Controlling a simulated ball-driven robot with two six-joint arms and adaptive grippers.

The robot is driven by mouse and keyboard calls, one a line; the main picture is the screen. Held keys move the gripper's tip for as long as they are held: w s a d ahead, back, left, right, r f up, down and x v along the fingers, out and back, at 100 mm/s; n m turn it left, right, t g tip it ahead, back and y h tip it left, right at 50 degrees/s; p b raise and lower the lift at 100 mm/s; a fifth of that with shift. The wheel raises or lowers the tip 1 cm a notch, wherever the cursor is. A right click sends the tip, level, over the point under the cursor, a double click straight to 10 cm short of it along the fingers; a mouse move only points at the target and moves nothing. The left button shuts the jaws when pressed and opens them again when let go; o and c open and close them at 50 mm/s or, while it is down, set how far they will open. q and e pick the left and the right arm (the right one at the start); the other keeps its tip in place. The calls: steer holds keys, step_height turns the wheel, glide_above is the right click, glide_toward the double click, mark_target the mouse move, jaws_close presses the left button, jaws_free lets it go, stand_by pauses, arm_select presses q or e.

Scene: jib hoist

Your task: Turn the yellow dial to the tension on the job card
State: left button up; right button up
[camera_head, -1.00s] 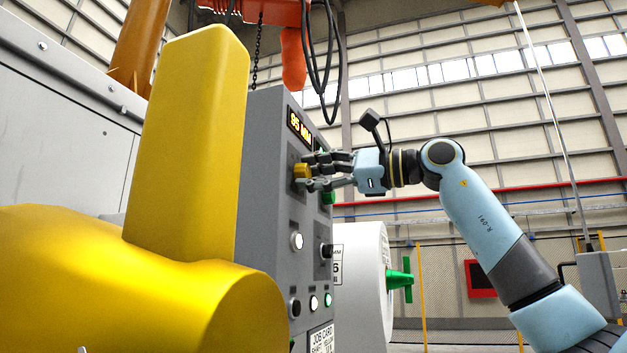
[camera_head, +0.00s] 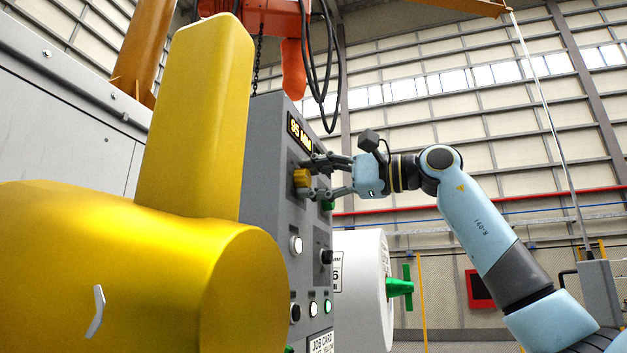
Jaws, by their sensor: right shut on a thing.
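The yellow dial (camera_head: 301,178) is a small knob on the side face of the grey control panel (camera_head: 268,140). My right gripper (camera_head: 305,177) reaches in from the right and is shut on the dial, one finger above it and one below. The fingers cover part of the dial, and I cannot read a scale on it. The job card (camera_head: 321,344) is at the bottom of the panel, cut off by the picture edge. Its heading shows, but its value cannot be read. My left gripper is not in view.
A large yellow body (camera_head: 195,130) fills the left foreground and hides part of the panel. White and black knobs (camera_head: 296,244) and small lit buttons sit below the dial. A white drum (camera_head: 362,280) with a green handle (camera_head: 400,287) stands behind. Orange hoist parts and cables hang above.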

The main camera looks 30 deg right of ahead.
steer(key=shift+f, duration=0.1)
steer(key=o, duration=1.1)
steer(key=shift+o, duration=0.2)
steer(key=v, duration=1.2)
